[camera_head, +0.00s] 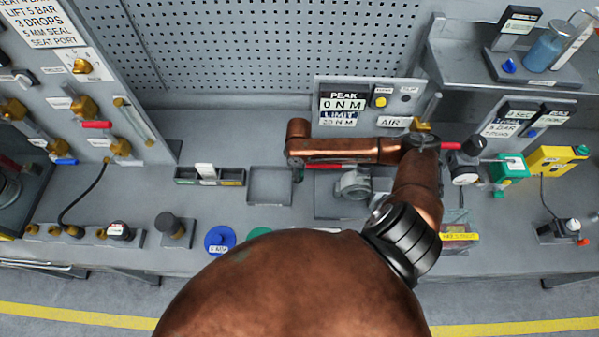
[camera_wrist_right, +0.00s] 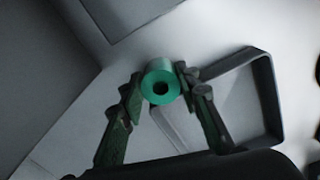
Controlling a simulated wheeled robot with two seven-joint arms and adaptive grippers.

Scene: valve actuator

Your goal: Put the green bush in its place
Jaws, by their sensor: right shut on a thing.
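In the head view my right gripper (camera_head: 299,174) shows only as a small dark green piece under the copper arm, beside the square grey tray; the bush cannot be made out there. A green disc (camera_head: 259,233) on the bench is partly hidden by my arm. I cannot tell which spot is the bush's place. My left gripper is not in view.
An empty square tray (camera_head: 270,202) and a compartment box with coloured labels (camera_head: 210,181) stand on the bench. A blue disc (camera_head: 219,240) lies left of the green one. A grey valve body (camera_head: 353,186) is right of the gripper. The torque panel (camera_head: 343,103) stands behind.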

